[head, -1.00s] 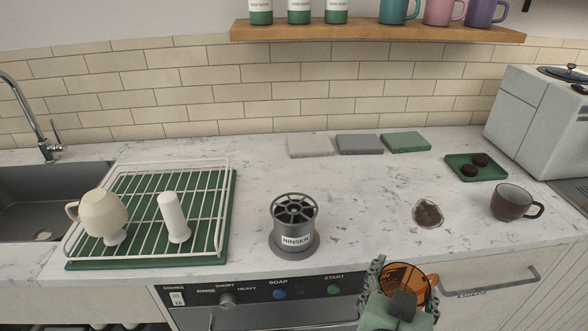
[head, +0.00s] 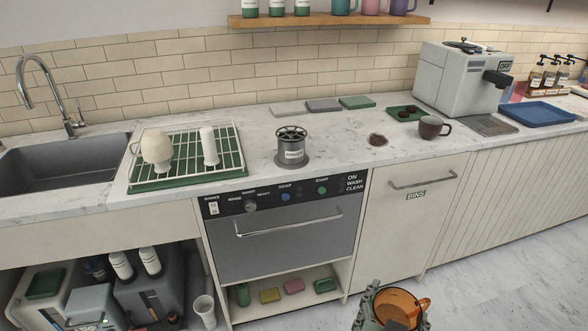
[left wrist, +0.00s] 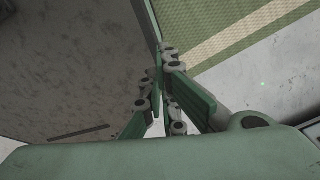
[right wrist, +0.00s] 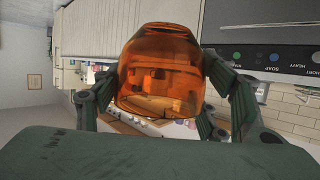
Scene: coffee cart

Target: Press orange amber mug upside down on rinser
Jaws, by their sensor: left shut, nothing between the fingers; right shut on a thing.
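The orange amber mug (head: 398,306) is see-through and is held in my right gripper (head: 392,312) at the bottom of the head view, in front of the counter and below its top. In the right wrist view the mug (right wrist: 160,70) fills the space between the fingers, which are shut on it. The rinser (head: 292,148) is a grey round stand with a spoked top on the counter, apart from the mug. My left gripper (left wrist: 168,95) shows only in the left wrist view, its fingers together and empty.
A white drying rack (head: 188,155) with a cream mug (head: 155,147) stands left of the rinser. A brown mug (head: 432,127) and a dark stain (head: 377,140) lie to its right. The dishwasher (head: 290,235) is shut below. The counter around the rinser is clear.

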